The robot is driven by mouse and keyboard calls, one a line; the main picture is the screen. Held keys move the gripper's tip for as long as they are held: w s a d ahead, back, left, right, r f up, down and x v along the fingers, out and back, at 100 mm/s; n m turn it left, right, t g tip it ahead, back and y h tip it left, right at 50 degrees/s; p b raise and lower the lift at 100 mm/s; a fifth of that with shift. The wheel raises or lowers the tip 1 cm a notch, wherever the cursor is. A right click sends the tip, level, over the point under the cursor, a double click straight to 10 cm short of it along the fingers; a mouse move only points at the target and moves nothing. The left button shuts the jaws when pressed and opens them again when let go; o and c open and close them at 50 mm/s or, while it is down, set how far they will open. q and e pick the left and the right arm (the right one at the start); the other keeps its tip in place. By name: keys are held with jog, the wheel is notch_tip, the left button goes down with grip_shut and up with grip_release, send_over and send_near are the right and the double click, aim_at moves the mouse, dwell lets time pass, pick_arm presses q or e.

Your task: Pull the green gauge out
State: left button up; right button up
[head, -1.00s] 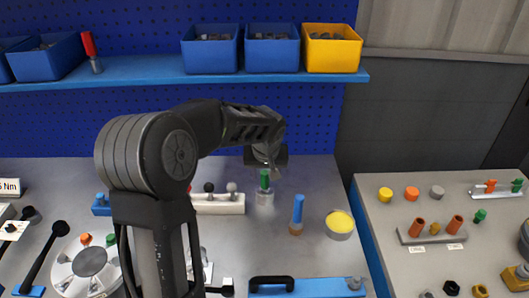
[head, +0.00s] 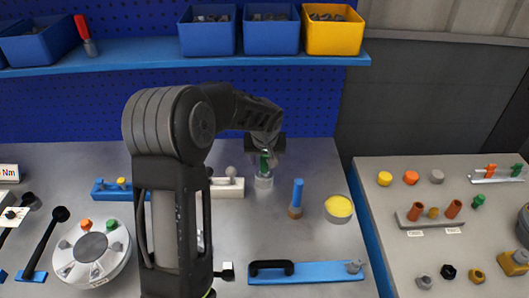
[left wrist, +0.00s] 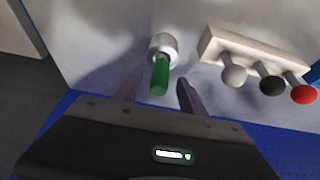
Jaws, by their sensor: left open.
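The green gauge (head: 264,164) stands upright in a light grey cylinder (head: 263,183) on the grey bench. In the left wrist view, the green gauge (left wrist: 160,76) points between the fingers, with its lower end in the pale cylinder (left wrist: 163,45). My left gripper (head: 264,152) is at the gauge's upper part in the head view. In the left wrist view, the left gripper (left wrist: 158,93) is open, one finger on each side of the gauge, with gaps visible. Whether a finger touches it I cannot tell. My right gripper is not in view.
A pale block with ball knobs (left wrist: 260,65) stands close beside the cylinder. A blue-handled tool (head: 297,195) and a yellow-topped cup (head: 339,208) stand to the right. A round flanged disc (head: 92,260) with orange and green plugs lies left. A shelf (head: 150,62) with bins is behind.

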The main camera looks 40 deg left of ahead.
pick_arm(q)
jog(key=shift+x, duration=1.7)
grip_shut()
jog(key=shift+r+p, duration=0.1)
jog(key=shift+p, duration=0.2)
jog(key=shift+r+p, duration=1.65)
jog(key=shift+r, duration=1.75)
